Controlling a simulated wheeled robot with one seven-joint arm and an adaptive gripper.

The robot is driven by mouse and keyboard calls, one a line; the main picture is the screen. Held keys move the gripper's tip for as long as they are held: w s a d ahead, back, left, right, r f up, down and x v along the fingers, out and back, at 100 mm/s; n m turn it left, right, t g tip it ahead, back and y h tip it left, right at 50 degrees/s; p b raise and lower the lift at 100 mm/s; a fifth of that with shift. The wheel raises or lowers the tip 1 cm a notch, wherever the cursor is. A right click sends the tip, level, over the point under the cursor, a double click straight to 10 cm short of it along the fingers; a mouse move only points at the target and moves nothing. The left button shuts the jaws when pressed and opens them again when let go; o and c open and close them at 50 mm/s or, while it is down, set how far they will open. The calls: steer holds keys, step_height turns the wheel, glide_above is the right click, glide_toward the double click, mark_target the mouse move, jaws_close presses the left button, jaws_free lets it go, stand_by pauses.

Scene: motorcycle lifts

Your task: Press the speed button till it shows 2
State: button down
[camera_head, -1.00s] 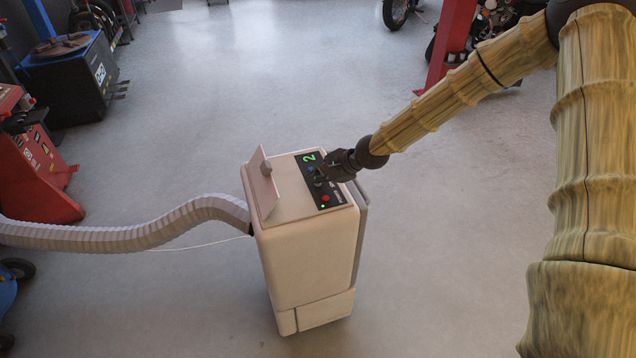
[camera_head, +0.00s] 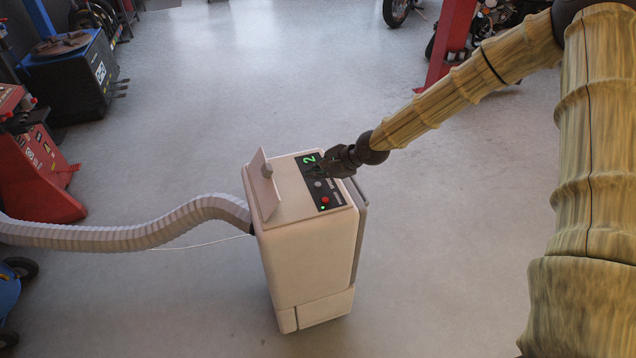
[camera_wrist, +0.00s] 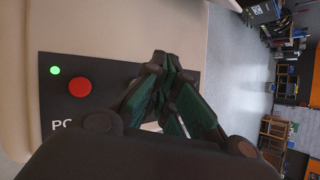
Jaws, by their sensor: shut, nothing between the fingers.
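A beige wheeled machine (camera_head: 305,255) stands upright on the floor. On its top is a black control panel (camera_head: 330,197) with a green display (camera_head: 309,159) reading 2, a grey button (camera_head: 318,184), a red button (camera_head: 325,199) and a small lit green lamp (camera_head: 323,208). The red button (camera_wrist: 80,88) and green lamp (camera_wrist: 55,70) also show in the wrist view. My gripper (camera_head: 322,170) is shut and empty over the panel, near the display end. It hides that part of the panel; I cannot tell whether the fingertips touch it.
A raised flap (camera_head: 264,185) stands on the machine's left side. A grey corrugated hose (camera_head: 130,236) and a thin white cable run left from it. Red equipment (camera_head: 38,175) and a dark cabinet (camera_head: 75,80) stand at the left. The floor (camera_head: 230,80) behind is clear.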

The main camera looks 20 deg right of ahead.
mark_target(316, 187)
steer(key=shift+r+p, duration=1.35)
steer(key=shift+r, duration=0.75)
